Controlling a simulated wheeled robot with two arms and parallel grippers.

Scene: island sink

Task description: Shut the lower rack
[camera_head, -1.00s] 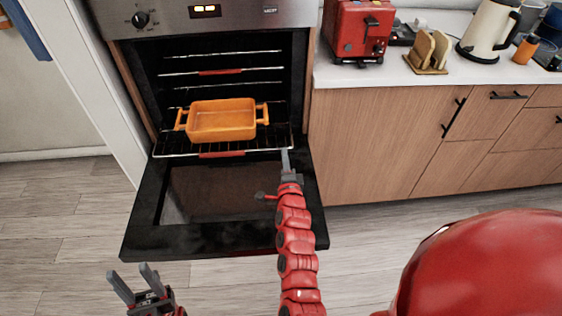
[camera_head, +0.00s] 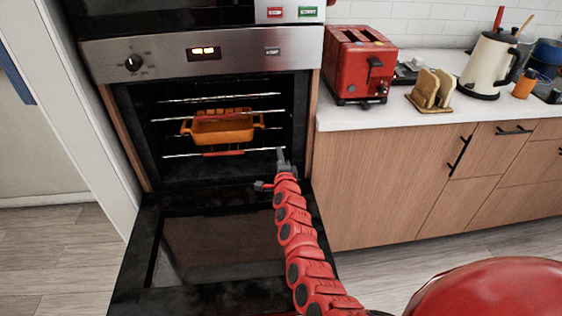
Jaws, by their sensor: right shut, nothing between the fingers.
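The lower rack (camera_head: 180,156) is a wire shelf inside the oven, with a red strip on its front bar. It now sits inside the oven cavity, its front bar near the opening. An orange baking dish (camera_head: 222,133) with two handles rests on it. My right gripper (camera_head: 280,156) is shut and empty, its tip at the right end of the rack's front bar; I cannot tell if it touches. My left gripper is out of view.
The oven door (camera_head: 150,250) hangs open and flat below the rack. An upper rack (camera_head: 180,118) is inside the oven. A red toaster (camera_head: 358,65), toast holder (camera_head: 432,90) and kettle (camera_head: 489,62) stand on the counter at right.

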